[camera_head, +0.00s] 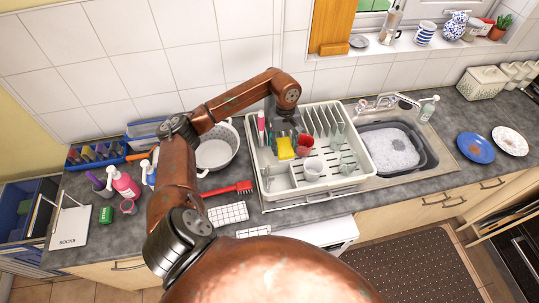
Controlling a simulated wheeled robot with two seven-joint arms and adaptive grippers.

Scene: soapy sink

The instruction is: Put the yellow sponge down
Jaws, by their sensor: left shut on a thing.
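The yellow sponge (285,149) shows as a small bright block over the left part of the white dish rack (345,187). My left gripper (286,138) reaches in from the left and points down above the rack. It is shut on the sponge, and its dark fingers partly hide the sponge's upper side. I cannot tell whether the sponge touches the rack. My right gripper is not in view.
A red cup (304,146) is close right of the sponge, with a white cup (313,169) in front. A colander (216,153) stands left of the rack, a red brush (228,189) before it. The foamy sink (428,158) is at right.

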